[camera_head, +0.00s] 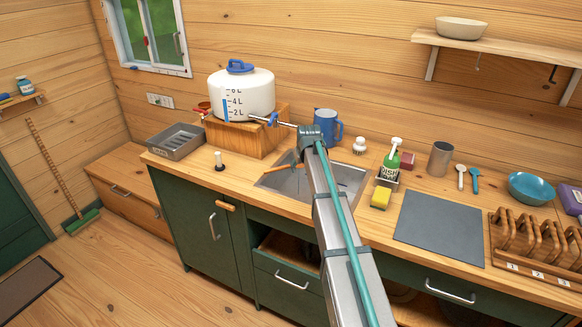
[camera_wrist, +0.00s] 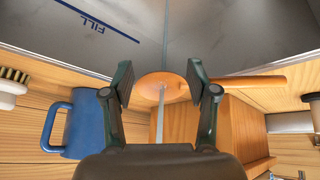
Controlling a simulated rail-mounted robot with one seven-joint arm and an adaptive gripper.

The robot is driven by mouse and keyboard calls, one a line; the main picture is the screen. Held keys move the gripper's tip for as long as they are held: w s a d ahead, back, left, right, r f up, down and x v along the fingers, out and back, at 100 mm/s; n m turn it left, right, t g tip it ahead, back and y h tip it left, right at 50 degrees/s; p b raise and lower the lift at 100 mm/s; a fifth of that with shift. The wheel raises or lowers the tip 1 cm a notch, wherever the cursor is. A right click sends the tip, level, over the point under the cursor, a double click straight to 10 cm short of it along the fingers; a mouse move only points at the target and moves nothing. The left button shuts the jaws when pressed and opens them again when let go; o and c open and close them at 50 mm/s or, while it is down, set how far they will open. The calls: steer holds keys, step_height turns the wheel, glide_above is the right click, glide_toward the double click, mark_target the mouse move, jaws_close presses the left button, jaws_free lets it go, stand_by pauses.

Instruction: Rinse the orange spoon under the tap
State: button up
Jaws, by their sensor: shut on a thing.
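The orange spoon shows in the wrist view, its round bowl (camera_wrist: 147,84) between the two fingers and its handle (camera_wrist: 250,84) pointing right. My gripper (camera_wrist: 160,84) is shut on it at the bowl end. In the head view my gripper (camera_head: 300,157) is over the metal sink (camera_head: 268,183), with the spoon handle (camera_head: 280,167) out to its left. The tap (camera_head: 272,119) with a blue lever sits on the white water tank (camera_head: 243,95), its spout reaching toward my gripper. A pale strip meets the bowl in the wrist view; I cannot tell whether it is water.
The tank stands on a wooden box (camera_head: 240,139) left of the sink. A blue mug (camera_head: 325,121) is behind the sink. A soap bottle (camera_head: 391,159) and yellow sponge (camera_head: 380,198) stand to the right. The grey mat (camera_head: 440,228) is bare.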

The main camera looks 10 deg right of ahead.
steer(key=shift+s, duration=0.15)
steer(key=s, duration=0.7)
steer(key=shift+s+a, duration=0.35)
steer(key=shift+a, duration=0.05)
stand_by(1.3)
steer(key=s+r+p, duration=0.3)
steer(key=s+r, duration=0.1)
steer(key=s, duration=0.1)
steer(key=shift+a, duration=0.25)
stand_by(0.4)
stand_by(0.4)
